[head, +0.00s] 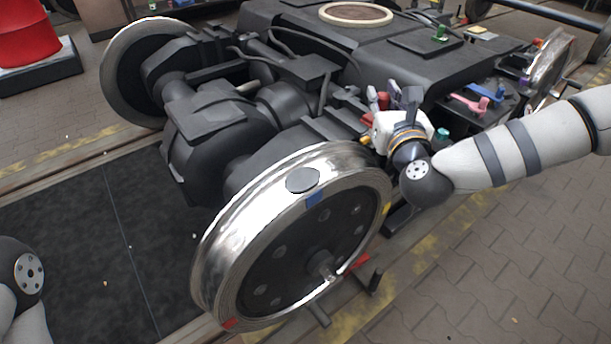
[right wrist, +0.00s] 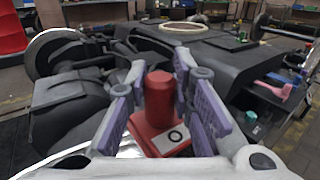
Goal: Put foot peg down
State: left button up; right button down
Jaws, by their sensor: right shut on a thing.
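My right gripper (head: 392,98) is over the near side of the bogie, just behind the top of the front wheel. In the right wrist view its purple-padded fingers (right wrist: 160,97) stand on both sides of a red piece, which I take to be the foot peg (right wrist: 159,100). The piece has an upright cylinder and a flat base with a dark ring mark. The gripper is shut on it. In the head view only small red parts of it show beside the fingers. What lies directly under it is hidden. My left gripper is out of view.
The shiny wheel (head: 232,228) stands in front, with a grey disc (head: 302,180) on its rim. Pink (head: 470,104) and blue (head: 486,92) tools lie on a black ledge right of the gripper. A teal item (head: 443,134) is close by. A red drum (head: 25,35) stands far left.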

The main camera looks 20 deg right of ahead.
jog(key=w+a+f, duration=0.2)
jog(key=a+f, duration=0.2)
jog(key=a, duration=0.5)
jog(key=b, duration=0.1)
send_over(309, 173)
notch_tip(309, 173, down, 5)
jog(key=shift+s+d+f, duration=0.1)
jog(key=shift+d+f, duration=0.05)
jog(key=f, duration=0.3)
jog(key=shift+a+b, duration=0.2)
jog(key=shift+b, duration=0.15)
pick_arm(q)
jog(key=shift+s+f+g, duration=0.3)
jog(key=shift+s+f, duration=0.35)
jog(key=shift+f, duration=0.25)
pick_arm(e)
jog(key=shift+f, duration=0.1)
jog(key=shift+f, duration=0.1)
jog(key=c, duration=1.4)
grip_release()
